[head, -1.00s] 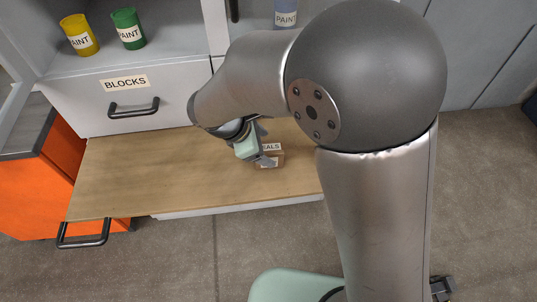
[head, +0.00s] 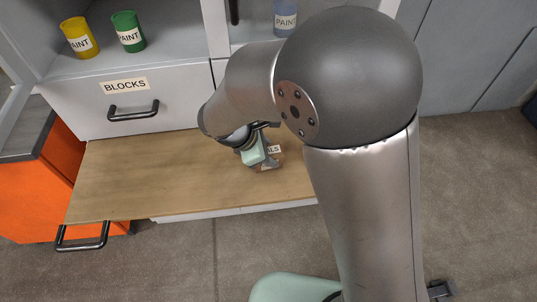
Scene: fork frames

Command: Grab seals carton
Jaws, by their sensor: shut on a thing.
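The seals carton (head: 277,158) is a small brown box with a white label, of which only the last letters show. It is at the right part of the wooden surface (head: 150,175), in the head view. My gripper (head: 264,160) is at the carton, shut on it, and covers its left part. My arm comes from the right and hides the far right of the surface. I cannot tell whether the carton rests on the wood or is slightly above it.
A drawer labelled BLOCKS (head: 125,105) stands behind the surface. A yellow paint can (head: 79,37), a green paint can (head: 128,32) and a blue paint can (head: 285,17) stand above. An orange cabinet (head: 40,185) is at left. The wood's left half is clear.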

